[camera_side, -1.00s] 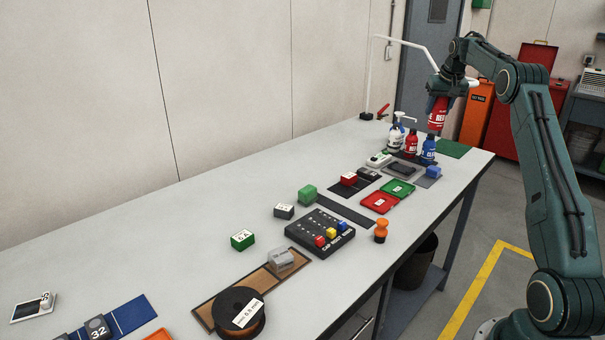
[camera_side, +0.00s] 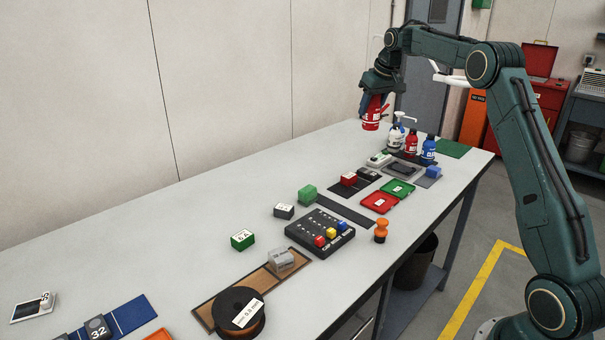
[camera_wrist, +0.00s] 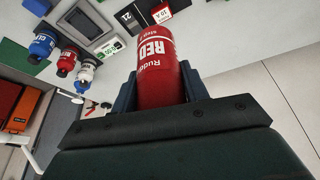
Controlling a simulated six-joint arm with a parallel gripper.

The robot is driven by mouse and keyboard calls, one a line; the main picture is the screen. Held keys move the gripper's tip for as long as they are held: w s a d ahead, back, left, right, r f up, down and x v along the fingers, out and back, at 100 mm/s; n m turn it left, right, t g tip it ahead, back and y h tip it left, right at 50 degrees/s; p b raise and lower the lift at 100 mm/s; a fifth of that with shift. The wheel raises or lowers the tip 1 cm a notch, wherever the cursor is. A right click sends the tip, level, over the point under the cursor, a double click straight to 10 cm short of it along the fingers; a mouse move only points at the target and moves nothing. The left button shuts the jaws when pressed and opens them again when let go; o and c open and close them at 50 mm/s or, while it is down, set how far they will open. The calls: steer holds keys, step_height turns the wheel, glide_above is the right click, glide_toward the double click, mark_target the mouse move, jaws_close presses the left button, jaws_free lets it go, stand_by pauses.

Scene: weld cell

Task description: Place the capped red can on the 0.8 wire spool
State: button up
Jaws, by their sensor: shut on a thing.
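My gripper (camera_side: 378,92) is shut on a red can (camera_side: 372,114) with white lettering and holds it in the air above the far part of the bench. In the wrist view the red can (camera_wrist: 160,75) sits between the two dark fingers of my gripper (camera_wrist: 160,92). Its cap is hard to make out. The wire spool (camera_side: 238,312), a dark round reel with a white label, lies flat on the brown board at the near end of the bench, far from my gripper. The label is too small to read surely.
The bench's wall side is mostly clear.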

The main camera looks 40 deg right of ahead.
steer(key=w+a+r+n+y, duration=0.1)
steer(key=w+a+n, duration=0.1)
steer(key=a, duration=0.6)
steer(key=w+a+n+y, duration=0.1)
steer(key=w+a+n, duration=0.1)
steer(key=a, duration=0.6)
steer(key=r+n+g+y, duration=0.2)
steer(key=n+y, duration=0.2)
steer(key=n, duration=0.9)
glide_above(238, 307)
step_height(238, 307, down, 16)
steer(key=shift+w+m, duration=0.1)
steer(key=shift+m, duration=0.2)
steer(key=shift+f, duration=2.05)
steer(key=shift+f, duration=0.1)
